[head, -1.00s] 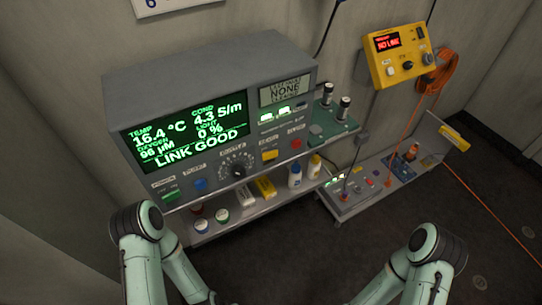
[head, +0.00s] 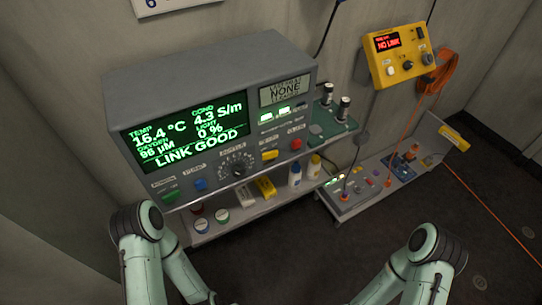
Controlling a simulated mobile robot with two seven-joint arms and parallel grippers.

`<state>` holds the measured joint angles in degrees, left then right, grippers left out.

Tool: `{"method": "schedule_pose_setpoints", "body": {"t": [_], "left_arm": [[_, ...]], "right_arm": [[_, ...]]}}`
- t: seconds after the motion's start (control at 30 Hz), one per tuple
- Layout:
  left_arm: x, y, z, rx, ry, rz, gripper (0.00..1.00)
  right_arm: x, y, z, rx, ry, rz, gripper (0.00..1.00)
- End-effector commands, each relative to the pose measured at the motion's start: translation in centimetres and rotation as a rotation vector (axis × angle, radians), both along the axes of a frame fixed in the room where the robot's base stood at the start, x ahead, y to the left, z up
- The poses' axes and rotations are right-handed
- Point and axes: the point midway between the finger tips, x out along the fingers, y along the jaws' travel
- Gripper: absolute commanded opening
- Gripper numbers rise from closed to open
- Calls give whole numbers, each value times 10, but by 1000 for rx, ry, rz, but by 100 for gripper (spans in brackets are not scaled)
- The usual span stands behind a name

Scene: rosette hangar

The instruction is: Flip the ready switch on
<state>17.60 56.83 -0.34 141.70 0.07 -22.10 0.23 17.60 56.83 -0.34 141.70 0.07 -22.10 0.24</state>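I cannot pick out a switch labelled "ready"; the small labels are too blurred to read. A yellow control box (head: 398,55) hangs on the back wall at the upper right, with a red-lit display (head: 387,41), a white knob or button (head: 390,71), a dark knob (head: 407,65) and small controls at its right edge. The grey console (head: 215,110) at the left has a green display reading "LINK GOOD", a dial (head: 238,167) and coloured buttons along its front. Neither gripper is in view; only parts of my arms show at the bottom.
A shelf under the console holds small tubs, a yellow box (head: 265,187) and bottles (head: 295,176). A low bench (head: 350,200) with connectors and boards stands at the right. An orange cable (head: 412,118) runs down from a coil by the yellow box. The floor in front is clear.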

Motion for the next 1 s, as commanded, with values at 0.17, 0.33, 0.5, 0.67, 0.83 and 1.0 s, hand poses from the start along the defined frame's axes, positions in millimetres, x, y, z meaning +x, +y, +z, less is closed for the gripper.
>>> {"method": "schedule_pose_setpoints", "body": {"t": [0.17,0.33,0.5,0.67,0.83,1.0], "left_arm": [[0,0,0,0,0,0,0],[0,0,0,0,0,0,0],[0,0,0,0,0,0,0],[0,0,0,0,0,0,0],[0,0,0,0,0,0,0],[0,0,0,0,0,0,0]], "right_arm": [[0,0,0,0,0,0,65],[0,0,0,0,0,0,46],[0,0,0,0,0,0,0],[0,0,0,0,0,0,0],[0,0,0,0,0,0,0],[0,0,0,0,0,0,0]]}}
